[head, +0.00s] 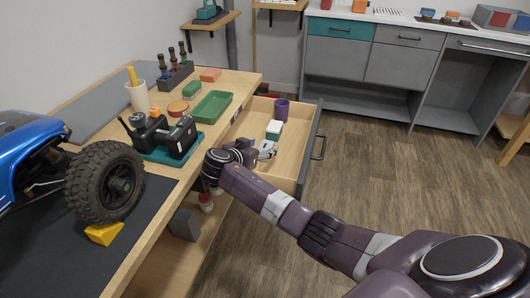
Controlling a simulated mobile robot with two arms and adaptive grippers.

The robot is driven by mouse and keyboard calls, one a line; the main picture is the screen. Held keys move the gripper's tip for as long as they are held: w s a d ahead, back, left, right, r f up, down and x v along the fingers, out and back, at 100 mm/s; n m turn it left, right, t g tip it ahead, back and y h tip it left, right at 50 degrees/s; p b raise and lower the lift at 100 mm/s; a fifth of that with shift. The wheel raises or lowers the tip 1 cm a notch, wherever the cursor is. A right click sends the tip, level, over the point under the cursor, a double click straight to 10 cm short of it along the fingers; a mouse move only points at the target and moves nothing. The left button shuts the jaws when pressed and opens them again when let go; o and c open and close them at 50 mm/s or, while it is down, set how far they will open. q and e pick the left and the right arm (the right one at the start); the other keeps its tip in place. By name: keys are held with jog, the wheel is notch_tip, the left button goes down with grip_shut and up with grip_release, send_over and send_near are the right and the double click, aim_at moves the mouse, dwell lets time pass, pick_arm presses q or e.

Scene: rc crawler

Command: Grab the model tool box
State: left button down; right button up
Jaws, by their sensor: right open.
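No thing in the head view can be told for certain as the model tool box. A teal case with a handle (207,12) sits on a wall shelf at the top left. My right gripper (268,150) is open and empty over the drawer, just on the near side of the small box and apart from it. My right wrist hides part of the drawer's near end. My left gripper is out of view.
A purple cup (281,109) stands in the drawer behind the small box. The workbench on the left carries a blue crawler (30,150), a green tray (211,107) and a black device on a teal base (165,137). The wooden floor on the right (400,190) is clear.

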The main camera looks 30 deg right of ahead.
jog(key=shift+w+d+f, duration=0.25)
jog(key=shift+w+d, duration=0.05)
jog(key=shift+d, duration=0.2)
jog(key=c, duration=1.3)
jog(key=shift+r, duration=0.1)
jog(key=shift+c, duration=0.2)
